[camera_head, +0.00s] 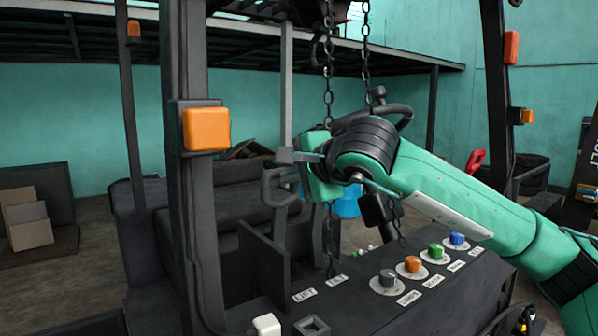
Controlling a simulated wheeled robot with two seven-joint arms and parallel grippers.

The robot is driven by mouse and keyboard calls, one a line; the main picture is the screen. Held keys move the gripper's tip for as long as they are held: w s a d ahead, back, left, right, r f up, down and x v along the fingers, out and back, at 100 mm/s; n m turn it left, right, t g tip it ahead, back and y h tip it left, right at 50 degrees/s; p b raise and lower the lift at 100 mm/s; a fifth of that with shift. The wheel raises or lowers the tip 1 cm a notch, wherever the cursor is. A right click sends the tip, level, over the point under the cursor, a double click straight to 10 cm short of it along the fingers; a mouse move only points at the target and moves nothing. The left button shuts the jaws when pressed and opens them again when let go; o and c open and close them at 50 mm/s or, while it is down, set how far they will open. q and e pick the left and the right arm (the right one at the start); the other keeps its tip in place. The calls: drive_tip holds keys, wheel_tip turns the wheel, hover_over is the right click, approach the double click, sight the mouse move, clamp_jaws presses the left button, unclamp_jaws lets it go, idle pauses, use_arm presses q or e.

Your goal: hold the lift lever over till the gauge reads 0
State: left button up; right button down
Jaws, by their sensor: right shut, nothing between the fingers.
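The dark control panel (360,295) of the forklift spans the bottom of the head view. It bears small labels, one reading LIFT (303,295) and another beside it that seems to read TILT (337,280). I cannot make out for sure which part is the lift lever; a white knob (266,325) shows near the LIFT label, cut by the bottom edge. No gauge reading can be made out. My right gripper (276,186) is shut and empty, above the panel. My left gripper is out of view.
Grey, orange, green and blue knobs (412,265) line the panel's right side. A thick dark post (185,90) with an orange lamp (206,129) stands left. Chains (328,70) hang behind my right arm, near a steering wheel (398,110).

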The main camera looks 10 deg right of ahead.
idle(0.3)
drive_tip(key=w+a+g+h+p, duration=0.1)
drive_tip(key=w+a+g+p, duration=0.1)
drive_tip(key=w, duration=0.7)
drive_tip(key=shift+w+a+g+p, duration=0.2)
drive_tip(key=shift+a+g+p, duration=0.2)
drive_tip(key=shift+a+p, duration=0.55)
drive_tip(key=shift+f, duration=0.2)
idle(3.6)
